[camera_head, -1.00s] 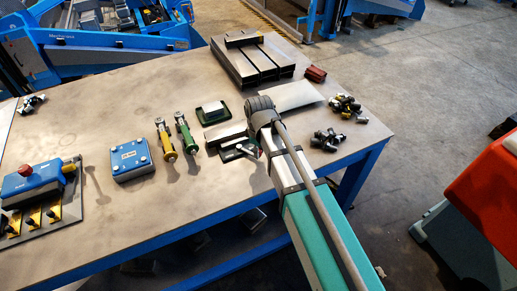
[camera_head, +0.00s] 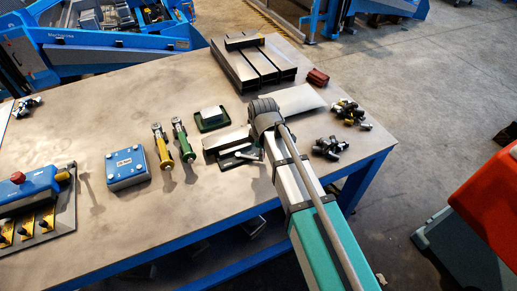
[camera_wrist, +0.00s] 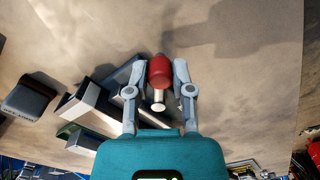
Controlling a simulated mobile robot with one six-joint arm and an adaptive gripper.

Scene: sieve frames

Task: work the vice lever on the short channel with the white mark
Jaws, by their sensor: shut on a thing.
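In the wrist view my gripper (camera_wrist: 159,68) has its two fingers shut on a red knob (camera_wrist: 159,73), with a pale round end (camera_wrist: 158,103) below it. Grey channel pieces (camera_wrist: 97,98) lie just left of the fingers. In the head view a short grey channel (camera_head: 227,139) lies beside a dark low fixture (camera_head: 228,162) with a bright lever-like part (camera_head: 250,154). My wrist partly covers this area and hides the fingertips there. I cannot make out a white mark on the channel.
Long dark channels (camera_head: 254,66) lie at the back. A flat plate (camera_head: 290,99) and loose fittings (camera_head: 348,113) are right of my wrist. Yellow (camera_head: 162,147) and green (camera_head: 183,140) handled tools and a blue box (camera_head: 127,166) stand left. The front middle of the table is clear.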

